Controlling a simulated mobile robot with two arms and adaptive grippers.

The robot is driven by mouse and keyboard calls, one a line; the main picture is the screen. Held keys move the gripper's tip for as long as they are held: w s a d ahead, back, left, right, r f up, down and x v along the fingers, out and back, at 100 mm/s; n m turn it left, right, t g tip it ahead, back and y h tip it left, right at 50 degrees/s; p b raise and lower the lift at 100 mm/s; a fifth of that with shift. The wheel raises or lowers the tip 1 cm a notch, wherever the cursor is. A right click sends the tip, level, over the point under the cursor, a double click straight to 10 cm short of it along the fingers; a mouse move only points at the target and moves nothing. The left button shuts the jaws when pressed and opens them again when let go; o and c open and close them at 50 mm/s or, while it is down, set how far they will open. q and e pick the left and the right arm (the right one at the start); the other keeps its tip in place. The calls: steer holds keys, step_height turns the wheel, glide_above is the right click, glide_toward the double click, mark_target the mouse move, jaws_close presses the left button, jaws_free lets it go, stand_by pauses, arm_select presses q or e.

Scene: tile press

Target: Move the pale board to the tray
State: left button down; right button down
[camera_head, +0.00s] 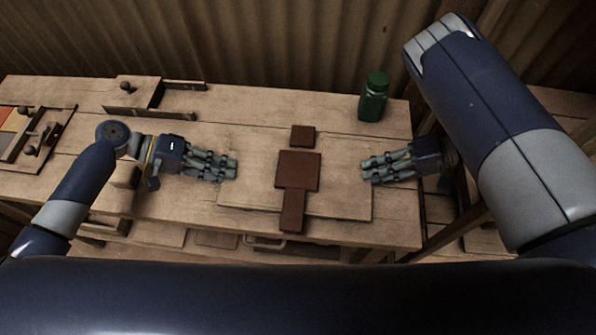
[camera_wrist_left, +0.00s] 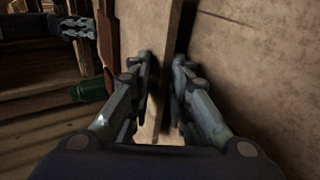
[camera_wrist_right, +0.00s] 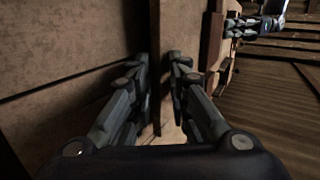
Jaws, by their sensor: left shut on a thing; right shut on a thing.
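The pale board (camera_head: 345,204) is level over the right part of the bench, with brown tiles on top. My left gripper (camera_head: 236,172) is shut on its left edge, and the board (camera_wrist_left: 152,45) runs between the fingers in the left wrist view. My right gripper (camera_head: 366,174) is shut on its right edge; the board (camera_wrist_right: 183,45) shows between those fingers too. The head view does not show clearly how high the board is. A low dark-edged frame (camera_head: 66,127) with knobbed pieces lies at the far left; I cannot tell whether it is the tray.
On the board are a large brown tile (camera_head: 298,165), a small tile (camera_head: 302,135) behind and a narrow one (camera_head: 292,212) at the front edge. A green bottle (camera_head: 374,97) stands behind right. A knobbed wooden block (camera_head: 140,92) and rails are at the back left.

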arm_select(q)
steer(key=shift+r, duration=0.25)
arm_select(e)
steer(key=shift+r, duration=0.2)
